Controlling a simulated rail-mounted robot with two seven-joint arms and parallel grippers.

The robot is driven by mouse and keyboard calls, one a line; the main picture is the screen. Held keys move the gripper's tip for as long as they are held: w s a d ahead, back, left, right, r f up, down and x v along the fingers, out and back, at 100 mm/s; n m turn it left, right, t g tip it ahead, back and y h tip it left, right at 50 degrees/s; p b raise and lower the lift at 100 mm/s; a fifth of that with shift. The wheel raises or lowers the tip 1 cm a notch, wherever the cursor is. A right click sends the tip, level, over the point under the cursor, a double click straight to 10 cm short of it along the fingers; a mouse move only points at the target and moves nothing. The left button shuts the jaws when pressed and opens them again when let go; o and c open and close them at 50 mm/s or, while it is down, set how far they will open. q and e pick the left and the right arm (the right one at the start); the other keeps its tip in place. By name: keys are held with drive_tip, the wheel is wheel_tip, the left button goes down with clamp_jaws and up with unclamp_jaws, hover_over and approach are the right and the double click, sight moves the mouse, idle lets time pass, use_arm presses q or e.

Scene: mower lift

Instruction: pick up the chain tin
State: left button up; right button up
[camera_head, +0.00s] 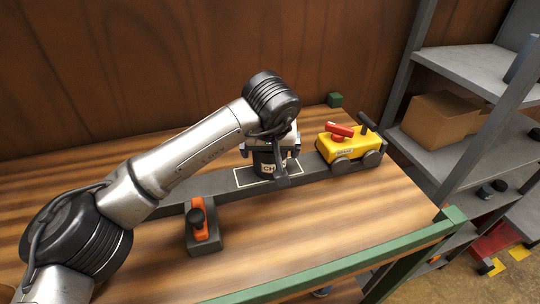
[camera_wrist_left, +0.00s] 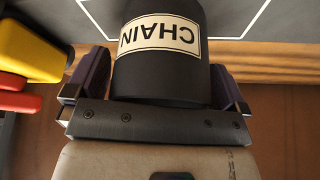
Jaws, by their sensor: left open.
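The chain tin (camera_head: 264,168) is a dark cylinder with a pale label, standing upright inside a white outlined rectangle on the grey strip (camera_head: 318,169). In the left wrist view the tin (camera_wrist_left: 180,75) shows its CHAIN label upside down. My left gripper (camera_head: 269,160) is over the tin, coming from above and behind. Its jaws are open, with one dark finger on each side of the tin in the left wrist view. Whether the fingers touch the tin I cannot tell. The gripper hides the tin's upper part in the head view. My right gripper is not in view.
A yellow toy mower (camera_head: 345,148) with red parts stands close right of the tin. An orange-and-black clamp-like piece (camera_head: 201,224) sits on a grey block in front. A green rail (camera_head: 340,260) edges the table; shelves stand right.

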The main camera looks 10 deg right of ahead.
use_arm(q)
drive_tip(key=c, duration=1.1)
drive_tip(key=shift+r, duration=0.1)
